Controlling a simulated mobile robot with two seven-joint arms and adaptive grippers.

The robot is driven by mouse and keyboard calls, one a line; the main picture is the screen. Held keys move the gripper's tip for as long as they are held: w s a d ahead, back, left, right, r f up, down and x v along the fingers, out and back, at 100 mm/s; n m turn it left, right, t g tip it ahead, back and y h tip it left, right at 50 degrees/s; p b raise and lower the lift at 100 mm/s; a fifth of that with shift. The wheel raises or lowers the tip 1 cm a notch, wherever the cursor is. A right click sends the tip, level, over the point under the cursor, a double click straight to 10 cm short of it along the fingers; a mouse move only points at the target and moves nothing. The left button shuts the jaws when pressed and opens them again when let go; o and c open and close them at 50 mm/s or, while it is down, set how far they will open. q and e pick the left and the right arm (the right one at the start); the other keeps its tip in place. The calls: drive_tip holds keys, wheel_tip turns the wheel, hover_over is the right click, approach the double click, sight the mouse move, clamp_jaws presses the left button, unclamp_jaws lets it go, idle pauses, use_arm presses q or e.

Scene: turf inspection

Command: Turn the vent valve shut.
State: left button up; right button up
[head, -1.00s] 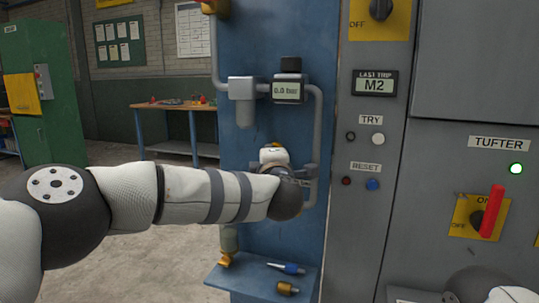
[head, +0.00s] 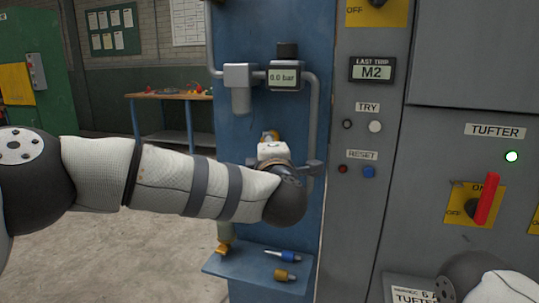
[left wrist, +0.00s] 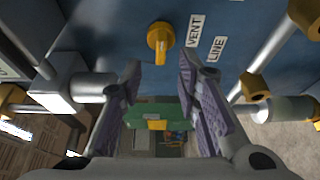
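The vent valve has a yellow knob (left wrist: 160,40) on the blue panel, beside the VENT label (left wrist: 194,30) in the left wrist view. My left gripper (left wrist: 158,72) is open and empty. Its two dark fingers lie on either side of the knob in that picture, with the knob just beyond the fingertips and no visible contact. In the head view my left wrist covers most of this spot, and only a small yellow piece shows above the white gripper body (head: 273,151). My right gripper is out of view; only part of my right arm shows at the lower right.
The gauge (head: 284,77) reads 0.0 bar, with grey pipes around it. A small blue shelf (head: 225,265) below holds a blue-handled tool and a brass piece. A grey cabinet (head: 440,140) with a red switch handle (head: 487,198) stands to the right.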

use_arm(q)
drive_tip(key=s, duration=0.7)
drive_tip(key=shift+d, duration=0.25)
drive_tip(key=s+f+m+g+h, duration=0.25)
drive_tip(key=s+f+m, duration=0.2)
drive_tip(key=f, duration=0.75)
drive_tip(key=s+f+m+g+h, duration=0.25)
drive_tip(key=s+f+m, duration=0.2)
drive_tip(key=f, duration=0.75)
drive_tip(key=s+a+f+m+g, duration=0.4)
drive_tip(key=s+a+f+g, duration=0.1)
drive_tip(key=s+f, duration=0.5)
drive_tip(key=s+a+f+m+g+y, duration=0.1)
drive_tip(key=s+a+f+g, duration=0.1)
drive_tip(key=s+a+f, duration=0.3)
drive_tip(key=s+a+f+m+g+y, duration=0.15)
drive_tip(key=s+f, duration=0.25)
drive_tip(key=s, duration=0.4)
drive_tip(key=s+a+m+g, duration=0.1)
drive_tip(key=s+a+g, duration=0.2)
drive_tip(key=s, duration=0.6)
drive_tip(key=s+a+m+g+y+p, duration=0.1)
drive_tip(key=s+a+g, duration=0.3)
drive_tip(key=s+a, duration=0.4)
drive_tip(key=shift+s+a+m, duration=0.25)
drive_tip(key=shift+s+m, duration=0.3)
drive_tip(key=shift+s, duration=0.5)
